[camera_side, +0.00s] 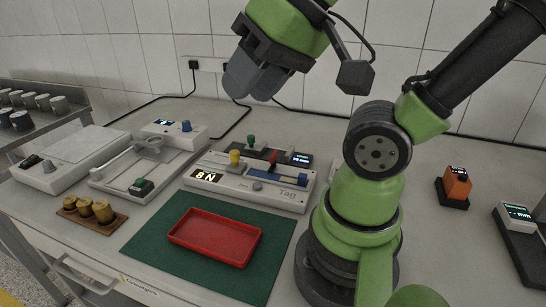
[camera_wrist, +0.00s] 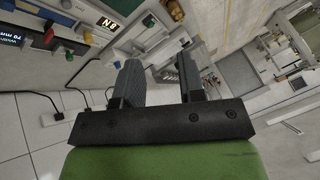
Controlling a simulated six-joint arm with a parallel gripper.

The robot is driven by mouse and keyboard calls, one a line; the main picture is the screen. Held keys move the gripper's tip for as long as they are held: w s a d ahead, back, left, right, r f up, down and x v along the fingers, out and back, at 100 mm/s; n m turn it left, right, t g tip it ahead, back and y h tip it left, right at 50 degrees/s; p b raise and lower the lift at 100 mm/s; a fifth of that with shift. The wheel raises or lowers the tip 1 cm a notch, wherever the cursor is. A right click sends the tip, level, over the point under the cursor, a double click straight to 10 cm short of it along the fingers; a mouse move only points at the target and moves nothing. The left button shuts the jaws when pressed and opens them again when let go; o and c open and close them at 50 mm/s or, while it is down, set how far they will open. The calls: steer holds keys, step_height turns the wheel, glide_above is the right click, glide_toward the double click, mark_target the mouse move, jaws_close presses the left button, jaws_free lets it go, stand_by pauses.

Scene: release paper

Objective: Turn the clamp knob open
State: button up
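A white tester (camera_side: 235,190) with a lit "8 N" display stands behind the green mat. A green knob (camera_side: 251,140) stands on a dark unit just behind. I cannot tell for sure which knob is the clamp knob. My gripper (camera_side: 252,84) is high above the bench, apart from all of these. In the wrist view its two fingers (camera_wrist: 160,82) are spread with nothing between them.
A red tray (camera_side: 216,236) lies on the green mat (camera_side: 150,240). Brass weights (camera_side: 86,209) stand on a wooden block at the left. White instruments (camera_side: 150,165) fill the back left, one with a blue knob (camera_side: 186,126). Orange and black devices (camera_side: 457,184) stand at the right.

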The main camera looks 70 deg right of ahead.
steer(key=w+d+f+m+g+h, duration=0.2)
steer(key=w+d+m, duration=0.3)
steer(key=w+d, duration=0.15)
steer(key=m+g, duration=0.5)
steer(key=m, duration=0.3)
glide_above(274, 154)
step_height(274, 154, down, 14)
step_height(274, 154, down, 10)
steer(key=shift+r, duration=0.25)
jaws_close()
